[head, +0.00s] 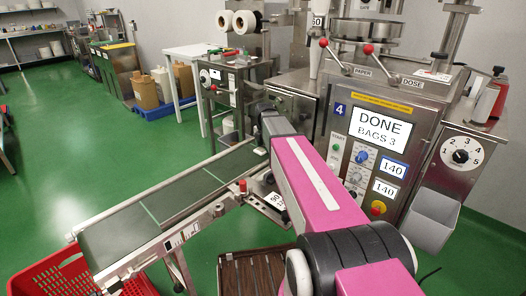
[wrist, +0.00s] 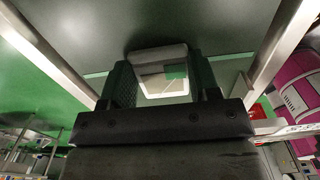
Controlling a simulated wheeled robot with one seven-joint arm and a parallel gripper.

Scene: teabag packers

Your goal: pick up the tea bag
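The tea bag (wrist: 158,88), a pale pouch with a greyish top edge and a small green patch, shows in the wrist view over the dark green conveyor belt (wrist: 225,30). My gripper (wrist: 162,80) has its two dark ridged fingers apart, one on each side of the bag. The bag fills nearly all of the gap, and whether the fingers press on it cannot be told. In the head view my pink arm reaches to the far part of the conveyor (head: 150,208). My fingertips and the bag are hidden there.
Metal rails (wrist: 290,40) run along both belt edges. The packing machine (head: 385,125), its display reading "DONE BAGS 3", stands close on the right. A red crate (head: 65,275) is below the belt's near end. A brown slatted container (head: 255,272) is beside my arm. Open green floor lies left.

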